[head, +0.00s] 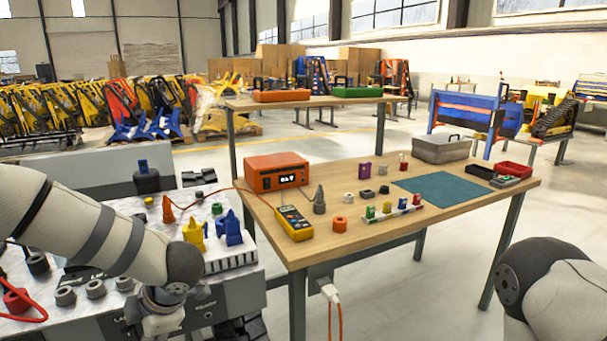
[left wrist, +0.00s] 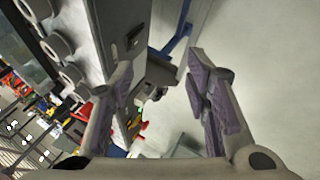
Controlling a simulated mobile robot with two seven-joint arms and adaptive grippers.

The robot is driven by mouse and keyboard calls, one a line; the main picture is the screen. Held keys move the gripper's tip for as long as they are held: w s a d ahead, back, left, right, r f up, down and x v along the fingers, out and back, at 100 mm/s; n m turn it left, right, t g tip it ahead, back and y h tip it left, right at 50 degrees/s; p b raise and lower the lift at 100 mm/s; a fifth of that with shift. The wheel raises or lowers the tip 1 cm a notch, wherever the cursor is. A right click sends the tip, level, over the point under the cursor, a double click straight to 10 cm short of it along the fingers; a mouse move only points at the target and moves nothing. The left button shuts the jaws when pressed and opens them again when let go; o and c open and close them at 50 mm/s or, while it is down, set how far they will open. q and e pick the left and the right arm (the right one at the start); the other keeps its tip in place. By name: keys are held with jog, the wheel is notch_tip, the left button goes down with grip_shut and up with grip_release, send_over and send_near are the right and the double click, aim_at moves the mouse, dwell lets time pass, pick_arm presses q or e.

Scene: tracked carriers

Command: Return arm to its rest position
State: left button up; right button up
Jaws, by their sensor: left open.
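My left arm (head: 110,240) reaches in from the left of the head view, its wrist low beside the grey carrier. In the left wrist view my left gripper (left wrist: 160,65) is open, its two purple-padded fingers well apart. Nothing is held between them; behind them are pale floor and a grey machine side. The fingers are cut off or hidden in the head view. My right arm (head: 555,285) shows at the lower right of the head view, but its gripper is out of the picture.
The grey carrier (head: 245,280) bears coloured connectors and knobs close to my left arm. A wooden workbench (head: 390,235) stands ahead with an orange meter box (head: 277,172), a yellow multimeter (head: 294,222) and a teal mat (head: 442,188). Floor between bench and right arm is clear.

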pick_arm(q)
jog(key=s+d+f+m+t+h, duration=0.2)
jog(key=s+d+f+m+h, duration=0.15)
jog(key=s+f+m, duration=1.25)
jog(key=s+d+m+g+h, duration=0.1)
jog(key=s+m+g, duration=0.2)
jog(key=s, duration=0.7)
jog(key=s+d+f+m+g+h, duration=0.1)
jog(key=s+d+m+g+h, duration=0.1)
jog(key=s+m, duration=0.4)
jog(key=s+g, duration=0.1)
jog(key=s, duration=0.3)
jog(key=shift+s+f+m, duration=0.2)
jog(key=shift+s+m, duration=0.1)
jog(key=shift+s, duration=0.05)
